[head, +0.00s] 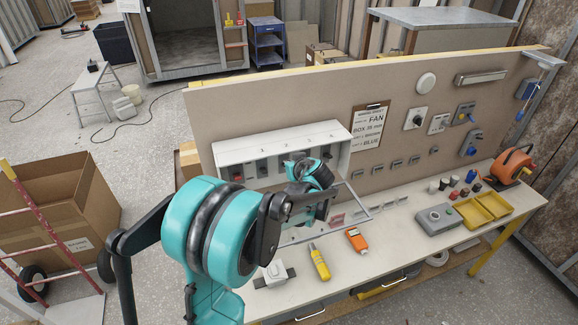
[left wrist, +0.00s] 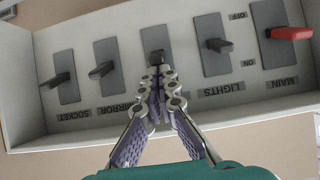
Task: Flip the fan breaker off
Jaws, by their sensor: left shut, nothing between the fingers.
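The white breaker box (head: 225,153) stands against the upright board on the workbench. The left wrist view shows it turned over, with a row of black levers and a red MAIN lever (left wrist: 291,33) at the right. LIGHTS, MIRROR and SOCKET labels are readable. My left gripper (left wrist: 160,78) is shut and empty, its tips at the middle breaker's black lever (left wrist: 153,57). I cannot tell whether they touch. The gripper covers the label there, so no FAN label is readable. In the head view my left arm hides part of the box. My right gripper is not in view.
A clear framed cover (head: 352,210) hangs open below the box. A yellow tool (head: 319,262), an orange device (head: 356,239) and a white switch block (head: 275,272) lie on the bench. A clipboard (head: 370,127) reading FAN hangs right of the box. Yellow trays (head: 484,208) sit further right.

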